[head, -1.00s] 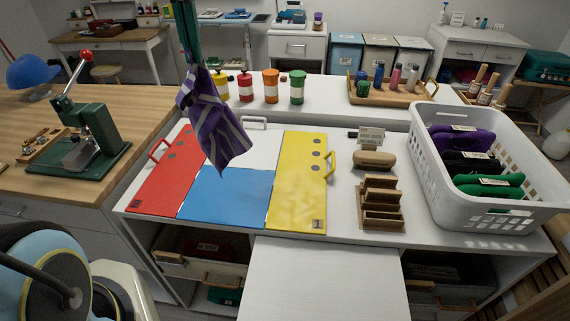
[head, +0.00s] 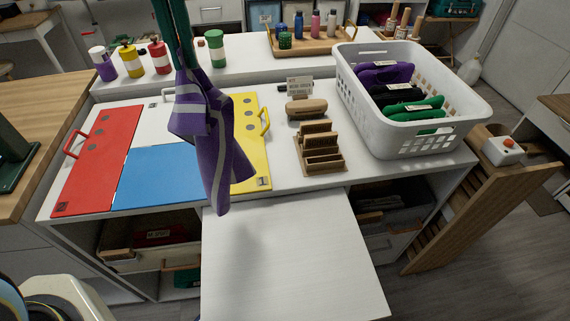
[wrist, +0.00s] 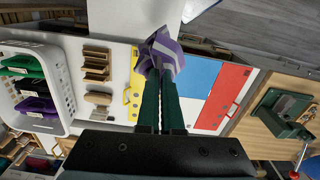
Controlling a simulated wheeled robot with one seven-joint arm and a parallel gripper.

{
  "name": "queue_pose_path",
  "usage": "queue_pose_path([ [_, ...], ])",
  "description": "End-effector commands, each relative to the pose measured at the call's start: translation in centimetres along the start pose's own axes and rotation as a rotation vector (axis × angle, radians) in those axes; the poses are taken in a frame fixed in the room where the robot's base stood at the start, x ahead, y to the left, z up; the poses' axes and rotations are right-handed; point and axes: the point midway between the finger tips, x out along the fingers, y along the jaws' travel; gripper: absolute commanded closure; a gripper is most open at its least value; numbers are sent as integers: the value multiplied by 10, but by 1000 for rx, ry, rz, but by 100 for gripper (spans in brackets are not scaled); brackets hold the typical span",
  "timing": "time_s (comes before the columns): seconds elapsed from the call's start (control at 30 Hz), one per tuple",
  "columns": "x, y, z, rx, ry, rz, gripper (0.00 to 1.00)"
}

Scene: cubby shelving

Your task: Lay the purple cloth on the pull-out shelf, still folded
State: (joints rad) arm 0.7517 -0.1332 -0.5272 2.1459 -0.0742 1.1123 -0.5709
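The purple cloth (head: 215,140) with grey stripes hangs down from my gripper (head: 184,65), and it also shows at the fingertips in the wrist view (wrist: 162,52). My gripper's dark green fingers (wrist: 161,75) are close together, shut on the cloth's upper part. The cloth looks bunched at the top and drapes to a point. The pull-out shelf (head: 295,265) is a bare white board sticking out from the counter front. In the head view the cloth's lower tip overlaps the shelf's back left corner; it hangs in the air, its height above unclear.
Red (head: 95,160), blue (head: 160,172) and yellow (head: 246,130) panels lie on the counter behind. A wooden stepped holder (head: 318,150) and a white basket (head: 410,140) with folded cloths stand to the right. Open cubbies with drawers flank the shelf below.

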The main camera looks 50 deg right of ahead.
Motion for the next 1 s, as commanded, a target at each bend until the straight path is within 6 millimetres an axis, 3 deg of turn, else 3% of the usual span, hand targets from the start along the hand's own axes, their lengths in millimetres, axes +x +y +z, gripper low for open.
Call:
queue_pose_path([
  [0.3,42,62,56,6,0,1,100],
  [0.5,58,89,80,4,0,0,100],
  [0.7,62,100,90,1,0,0,100],
  [1.0,61,100,90,0,0,0,100],
])
